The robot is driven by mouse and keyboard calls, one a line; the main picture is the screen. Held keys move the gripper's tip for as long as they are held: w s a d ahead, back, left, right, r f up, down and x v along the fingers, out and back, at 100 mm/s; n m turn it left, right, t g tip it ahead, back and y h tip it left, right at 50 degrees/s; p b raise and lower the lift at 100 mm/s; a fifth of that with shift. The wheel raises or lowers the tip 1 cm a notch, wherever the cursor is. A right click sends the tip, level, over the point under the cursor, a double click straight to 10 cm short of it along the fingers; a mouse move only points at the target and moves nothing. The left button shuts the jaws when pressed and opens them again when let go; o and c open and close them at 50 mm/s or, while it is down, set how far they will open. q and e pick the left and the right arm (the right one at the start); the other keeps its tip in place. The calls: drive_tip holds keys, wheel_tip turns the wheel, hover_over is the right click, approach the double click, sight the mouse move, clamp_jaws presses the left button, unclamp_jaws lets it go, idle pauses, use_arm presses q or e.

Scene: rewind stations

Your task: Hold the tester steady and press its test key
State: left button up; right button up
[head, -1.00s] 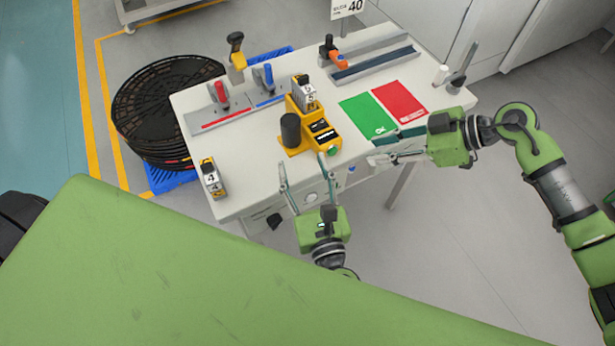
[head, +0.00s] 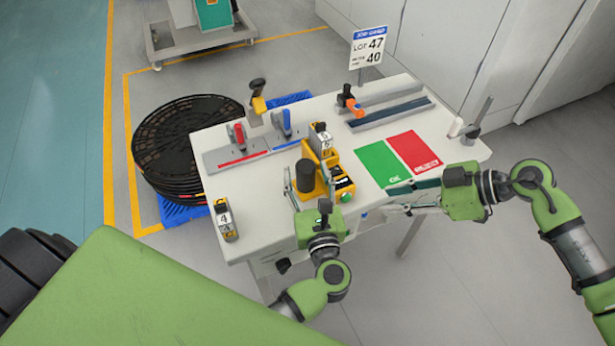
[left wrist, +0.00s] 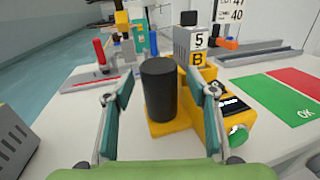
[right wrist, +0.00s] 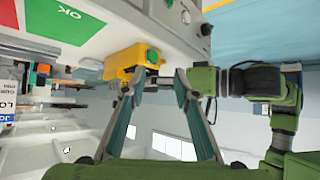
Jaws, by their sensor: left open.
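The yellow tester (head: 313,182) stands on the table near its front edge, with a black upright cylinder (head: 305,175), a grey "5" block and a green button (head: 346,197), which looks like the test key. My left gripper (head: 320,192) is open at the tester. In the left wrist view the black cylinder (left wrist: 158,92) stands between its spread fingers, with gaps on both sides. My right gripper (head: 387,198) is open and empty at the table's front edge, right of the tester. In the right wrist view the green button (right wrist: 152,56) is just beyond its fingertips, apart from them.
Green (head: 382,163) and red (head: 415,151) mats lie right of the tester. A "4" block (head: 225,220) stands at the front left corner. Red and blue clamps (head: 240,135) stand behind left. A lot sign (head: 369,46) rises at the back. Black reels (head: 178,145) are stacked left.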

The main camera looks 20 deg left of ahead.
use_arm(q)
clamp_jaws()
use_arm(e)
clamp_jaws()
idle(0.9)
